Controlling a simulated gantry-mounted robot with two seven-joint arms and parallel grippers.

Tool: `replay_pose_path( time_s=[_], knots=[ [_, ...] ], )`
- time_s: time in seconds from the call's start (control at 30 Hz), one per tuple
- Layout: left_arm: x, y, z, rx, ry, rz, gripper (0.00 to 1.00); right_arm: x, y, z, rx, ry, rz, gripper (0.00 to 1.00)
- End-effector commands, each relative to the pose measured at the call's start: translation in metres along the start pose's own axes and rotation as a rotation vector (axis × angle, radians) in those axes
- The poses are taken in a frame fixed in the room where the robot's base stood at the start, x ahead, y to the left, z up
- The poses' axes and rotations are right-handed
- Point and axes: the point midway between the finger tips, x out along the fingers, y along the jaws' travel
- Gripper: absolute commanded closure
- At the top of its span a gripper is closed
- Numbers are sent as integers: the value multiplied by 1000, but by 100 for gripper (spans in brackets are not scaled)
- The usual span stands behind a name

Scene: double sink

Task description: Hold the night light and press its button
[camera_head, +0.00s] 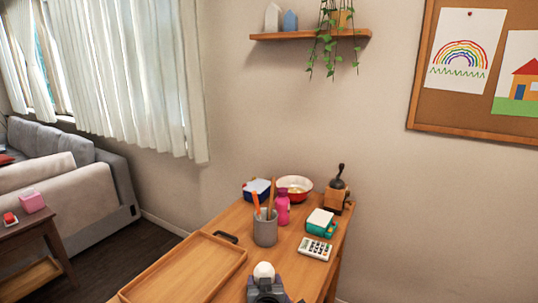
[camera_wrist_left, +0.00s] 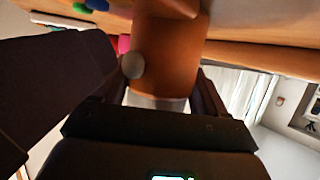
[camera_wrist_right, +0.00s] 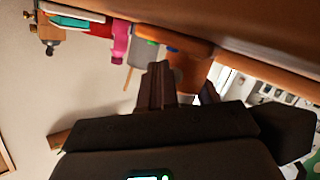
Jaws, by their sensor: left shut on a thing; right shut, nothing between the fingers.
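The night light has a white dome (camera_head: 263,269) that shows at the bottom of the head view. In the left wrist view its brown body (camera_wrist_left: 178,55) carries a round grey button (camera_wrist_left: 133,65) on its side. My left gripper (camera_head: 267,291) is shut on the night light, a finger on each side. Whether its base touches the table is unclear. My right gripper (camera_wrist_right: 158,68) is shut and empty, its fingertips beside the brown body (camera_wrist_right: 192,68) in the right wrist view. I cannot tell whether they touch the button, which is hidden there.
A wooden tray (camera_head: 232,248) lies on the table, left of the night light. Behind stand a grey pen cup (camera_head: 265,231), a pink bottle (camera_head: 283,209), a bowl (camera_head: 294,182) and a coffee grinder (camera_head: 337,194). A calculator (camera_head: 315,248) and a green-and-white object (camera_head: 320,222) lie right.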

Motion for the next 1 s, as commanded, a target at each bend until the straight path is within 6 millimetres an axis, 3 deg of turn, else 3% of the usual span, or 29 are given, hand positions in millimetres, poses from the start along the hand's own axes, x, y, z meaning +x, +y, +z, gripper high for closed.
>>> replay_pose_path(
  time_s=[1.0],
  knots=[
    [-1, 4, 7, 7, -10, 5, 61, 6, -4, -8, 2, 10, -1, 100]
  ],
)
